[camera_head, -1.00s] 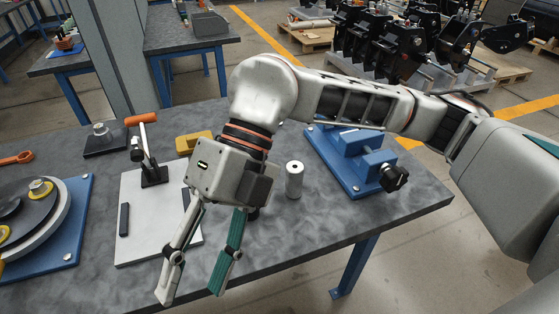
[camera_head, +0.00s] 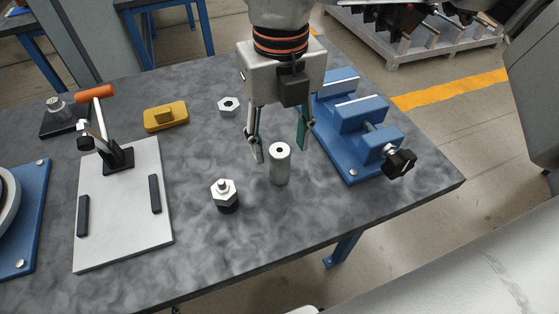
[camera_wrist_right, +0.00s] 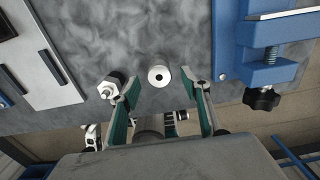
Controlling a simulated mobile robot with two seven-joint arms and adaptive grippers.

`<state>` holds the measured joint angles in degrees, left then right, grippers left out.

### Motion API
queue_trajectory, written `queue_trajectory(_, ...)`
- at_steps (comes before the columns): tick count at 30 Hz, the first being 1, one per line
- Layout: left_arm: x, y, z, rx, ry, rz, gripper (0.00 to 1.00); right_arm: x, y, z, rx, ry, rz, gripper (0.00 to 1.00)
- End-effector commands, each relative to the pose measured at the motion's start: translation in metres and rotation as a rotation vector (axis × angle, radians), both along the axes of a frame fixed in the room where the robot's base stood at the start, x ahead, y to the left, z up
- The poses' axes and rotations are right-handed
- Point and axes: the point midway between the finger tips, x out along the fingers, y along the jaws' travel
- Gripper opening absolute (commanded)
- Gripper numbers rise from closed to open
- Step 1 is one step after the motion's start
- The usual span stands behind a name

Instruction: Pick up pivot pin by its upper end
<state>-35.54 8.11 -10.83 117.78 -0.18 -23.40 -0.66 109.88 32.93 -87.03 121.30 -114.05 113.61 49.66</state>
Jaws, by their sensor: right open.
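The pivot pin (camera_head: 280,168), a plain grey upright cylinder with a hole in its top, stands on the table. Its round top also shows in the right wrist view (camera_wrist_right: 159,76). My right gripper (camera_head: 280,153) is open and points down, with one green-padded finger on each side of the pin in the picture. In the right wrist view the pin's top lies between the open fingertips (camera_wrist_right: 161,78), apart from both. I cannot tell exactly how far the tips reach down along the pin. My left gripper is not in view.
A hex-topped fitting (camera_head: 225,195) stands left of the pin. A blue vise (camera_head: 360,125) with a black knob is close on the right. A white plate with a toggle clamp (camera_head: 125,215), a yellow block (camera_head: 166,116) and a hex nut (camera_head: 229,105) lie left and behind.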

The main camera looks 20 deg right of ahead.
Motion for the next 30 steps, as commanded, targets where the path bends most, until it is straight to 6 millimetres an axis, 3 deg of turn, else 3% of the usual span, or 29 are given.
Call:
queue_trajectory(9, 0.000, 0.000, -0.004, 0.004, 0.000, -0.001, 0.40, 0.002, 0.001, -0.044, 0.001, 0.004, 0.002, 0.47)
queue_trajectory(17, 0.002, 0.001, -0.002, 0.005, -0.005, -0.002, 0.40, 0.002, 0.001, -0.046, 0.001, 0.000, 0.001, 0.47)
queue_trajectory(23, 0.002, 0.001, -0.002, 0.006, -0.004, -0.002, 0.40, 0.002, 0.001, -0.046, 0.001, 0.000, 0.001, 0.00)
queue_trajectory(30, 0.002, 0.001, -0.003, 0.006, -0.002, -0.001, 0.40, 0.003, 0.001, -0.046, 0.003, -0.002, 0.001, 0.00)
